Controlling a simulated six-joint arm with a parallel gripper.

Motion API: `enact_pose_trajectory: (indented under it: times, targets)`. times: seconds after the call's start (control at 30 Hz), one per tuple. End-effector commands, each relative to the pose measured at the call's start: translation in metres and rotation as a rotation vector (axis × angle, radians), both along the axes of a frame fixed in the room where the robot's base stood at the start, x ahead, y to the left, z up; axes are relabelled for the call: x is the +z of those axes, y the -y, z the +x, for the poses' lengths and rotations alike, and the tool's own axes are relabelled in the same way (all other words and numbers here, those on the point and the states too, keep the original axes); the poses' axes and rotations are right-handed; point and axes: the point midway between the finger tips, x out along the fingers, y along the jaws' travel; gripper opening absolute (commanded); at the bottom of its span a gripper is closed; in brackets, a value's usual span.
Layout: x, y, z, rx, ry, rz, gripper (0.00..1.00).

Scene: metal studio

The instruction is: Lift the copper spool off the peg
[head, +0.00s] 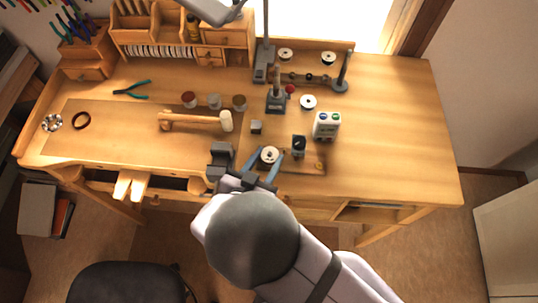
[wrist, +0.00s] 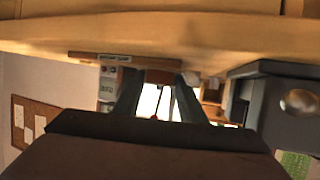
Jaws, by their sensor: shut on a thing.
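My gripper (head: 269,163) is at the front edge of the bench, its two blue-grey fingers on either side of a spool. The copper spool (head: 269,154) shows from above as a pale disc with a dark centre, held between the fingertips. In the wrist view, which is upside down, a brownish-copper band of the spool (wrist: 160,77) shows between the fingers. The wooden peg base (head: 312,167) with a small label lies to the right of the gripper. I cannot tell whether the peg is still inside the spool.
A black spool (head: 299,143) stands just right of the gripper, with a white meter box (head: 326,125) behind it. A dark vise (head: 222,155) is close on the left. A mallet (head: 195,121) lies further back. The right end of the bench is clear.

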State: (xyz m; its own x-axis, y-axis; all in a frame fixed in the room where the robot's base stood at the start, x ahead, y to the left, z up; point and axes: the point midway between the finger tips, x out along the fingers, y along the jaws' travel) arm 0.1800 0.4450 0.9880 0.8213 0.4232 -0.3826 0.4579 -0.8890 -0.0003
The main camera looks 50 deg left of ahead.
Motion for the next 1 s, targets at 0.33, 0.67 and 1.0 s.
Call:
enact_pose_trajectory:
  times: [0.33, 0.67, 1.0]
  targets:
    - [0.007, 0.0, 0.0, 0.0, 0.0, 0.002, 0.15]
    - [0.034, -0.001, 0.0, -0.001, -0.001, 0.004, 0.15]
    - [0.088, -0.001, 0.0, 0.0, -0.002, 0.008, 0.15]
